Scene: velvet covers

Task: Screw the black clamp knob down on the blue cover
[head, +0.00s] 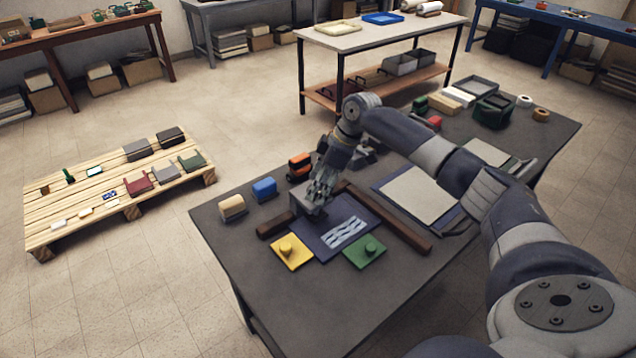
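A dark blue cover (327,238) with a pale wavy pattern lies flat on the dark table, between two brown bars. My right gripper (318,206) points down at the cover's far left corner, at a grey piece (300,203). The fingers and wrist hide most of that spot, and I cannot make out a black clamp knob there. Whether the fingers are open or shut on something is too small to tell. A yellow plate with a knob (291,250) and a green plate with a knob (365,251) lie at the cover's near edge. My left gripper is out of view.
Brown bars (400,228) flank the cover. Tan (232,207), blue (264,188) and orange (300,165) blocks stand to the left. A pale panel (418,195) lies to the right under my forearm. The table's front part is clear. A loaded pallet (60,215) stands on the floor left.

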